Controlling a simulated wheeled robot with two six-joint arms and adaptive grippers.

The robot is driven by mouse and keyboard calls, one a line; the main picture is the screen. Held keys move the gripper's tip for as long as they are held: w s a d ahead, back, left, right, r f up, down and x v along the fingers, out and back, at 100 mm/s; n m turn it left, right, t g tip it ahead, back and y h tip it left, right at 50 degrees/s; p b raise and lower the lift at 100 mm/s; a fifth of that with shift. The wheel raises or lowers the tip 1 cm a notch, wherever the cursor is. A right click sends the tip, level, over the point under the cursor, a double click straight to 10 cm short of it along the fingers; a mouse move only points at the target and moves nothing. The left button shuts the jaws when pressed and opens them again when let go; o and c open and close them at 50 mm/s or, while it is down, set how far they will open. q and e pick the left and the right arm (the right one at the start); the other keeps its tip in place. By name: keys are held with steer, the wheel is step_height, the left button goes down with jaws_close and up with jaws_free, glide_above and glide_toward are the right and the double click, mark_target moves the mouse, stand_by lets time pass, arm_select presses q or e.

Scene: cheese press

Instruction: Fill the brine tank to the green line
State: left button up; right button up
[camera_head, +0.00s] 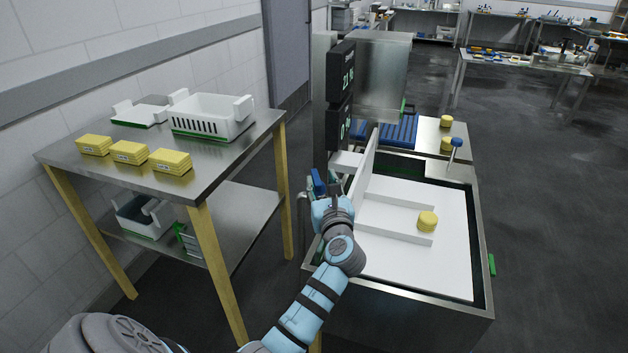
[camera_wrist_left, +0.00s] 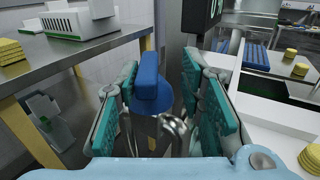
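The brine tank (camera_head: 405,290) is a steel box with a flat white inside and low white dividers. A yellow cheese (camera_head: 427,221) sits in it. I cannot make out any liquid level or the green line inside. A blue tap handle (camera_wrist_left: 149,80) stands above a curved metal spout (camera_wrist_left: 174,128) at the tank's left side. My left gripper (camera_wrist_left: 160,95) is open, with its teal-padded fingers on either side of the handle and small gaps showing. In the head view the left gripper (camera_head: 328,190) partly hides the tap. My right gripper is not in view.
A steel table (camera_head: 215,165) on the left holds yellow blocks (camera_head: 130,152) and a white basket (camera_head: 210,115). Black displays (camera_head: 340,75) stand above the tank's back left. A blue rack (camera_head: 400,130) and more cheeses (camera_head: 446,121) lie behind. Floor at right is clear.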

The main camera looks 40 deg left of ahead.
arm_select(q)
steer(key=shift+w+a+r+b, duration=0.15)
steer(key=shift+w+a+b, duration=0.1)
steer(key=shift+a, duration=0.3)
steer(key=shift+w+a+r+b, duration=0.1)
steer(key=shift+w+a, duration=0.1)
steer(key=shift+a, duration=0.3)
steer(key=shift+s+a, duration=0.15)
steer(key=shift+a, duration=0.05)
jaws_close()
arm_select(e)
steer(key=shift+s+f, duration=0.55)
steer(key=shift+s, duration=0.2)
arm_select(q)
steer(key=shift+p, duration=0.35)
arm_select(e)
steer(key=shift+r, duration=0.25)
